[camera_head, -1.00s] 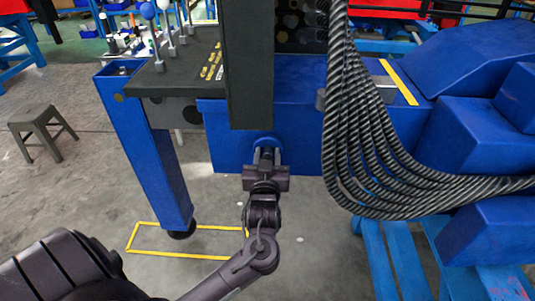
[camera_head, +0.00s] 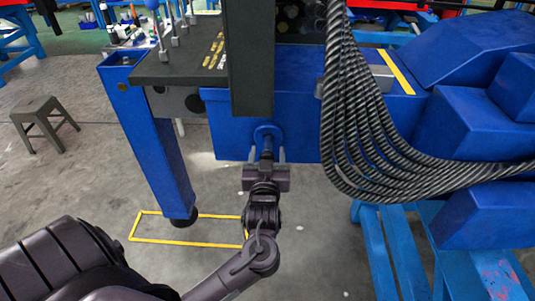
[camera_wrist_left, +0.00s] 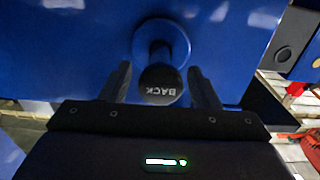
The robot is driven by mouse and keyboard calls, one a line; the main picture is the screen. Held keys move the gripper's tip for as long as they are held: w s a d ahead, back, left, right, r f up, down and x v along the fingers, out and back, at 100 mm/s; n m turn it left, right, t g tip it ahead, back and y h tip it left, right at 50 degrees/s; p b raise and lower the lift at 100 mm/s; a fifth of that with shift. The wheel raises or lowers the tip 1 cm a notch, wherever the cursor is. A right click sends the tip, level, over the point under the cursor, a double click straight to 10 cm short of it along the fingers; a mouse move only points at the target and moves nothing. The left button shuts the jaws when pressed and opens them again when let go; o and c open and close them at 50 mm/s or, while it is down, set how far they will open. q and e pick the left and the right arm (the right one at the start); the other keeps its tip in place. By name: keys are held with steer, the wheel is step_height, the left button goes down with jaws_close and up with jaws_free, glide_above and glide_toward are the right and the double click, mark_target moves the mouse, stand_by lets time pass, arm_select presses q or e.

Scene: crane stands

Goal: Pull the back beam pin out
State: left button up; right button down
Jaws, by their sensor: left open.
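The back beam pin (camera_head: 267,147) sticks out of a round blue collar (camera_head: 268,131) on the front face of the blue beam (camera_head: 305,143). In the left wrist view its dark round end (camera_wrist_left: 160,85) reads "BACK", and the collar (camera_wrist_left: 160,38) shows behind it. My left gripper (camera_head: 267,156) is open, with one finger on each side of the pin. In the left wrist view the fingers (camera_wrist_left: 160,88) flank the pin's end with gaps on both sides. How deep the pin sits in the collar cannot be told. My right gripper is not in view.
A bundle of dark hoses (camera_head: 365,150) hangs right of my left gripper. A dark upright post (camera_head: 252,65) rises just above the collar. A blue leg (camera_head: 158,155) stands to the left, near a yellow floor outline (camera_head: 190,244). A stool (camera_head: 42,120) stands farther left.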

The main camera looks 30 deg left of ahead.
arm_select(q)
steer(key=b+v, duration=0.1)
steer(key=v, duration=0.6)
steer(key=shift+s+d+f, duration=0.1)
steer(key=shift+d+f, duration=0.05)
steer(key=s+d+f+m+g+h, duration=0.2)
steer(key=d+f+m+h, duration=0.15)
steer(key=f, duration=1.35)
steer(key=s+d+f+m+g+h, duration=0.1)
steer(key=d+f+m+g+h, duration=0.2)
steer(key=f, duration=1.4)
steer(key=s+a+f+m+g+h, duration=0.15)
steer(key=s+f+g, duration=0.25)
steer(key=s+f, duration=0.95)
steer(key=s+f+g, duration=0.2)
steer(key=s+f, duration=0.3)
steer(key=s, duration=0.4)
steer(key=s+f+g+h, duration=0.1)
steer(key=s+f+g, duration=0.2)
steer(key=s, duration=0.6)
step_height(320, 180, down, 3)
steer(key=shift+s+r+m, duration=0.1)
steer(key=shift+s+m, duration=0.2)
steer(key=shift+c, duration=0.2)
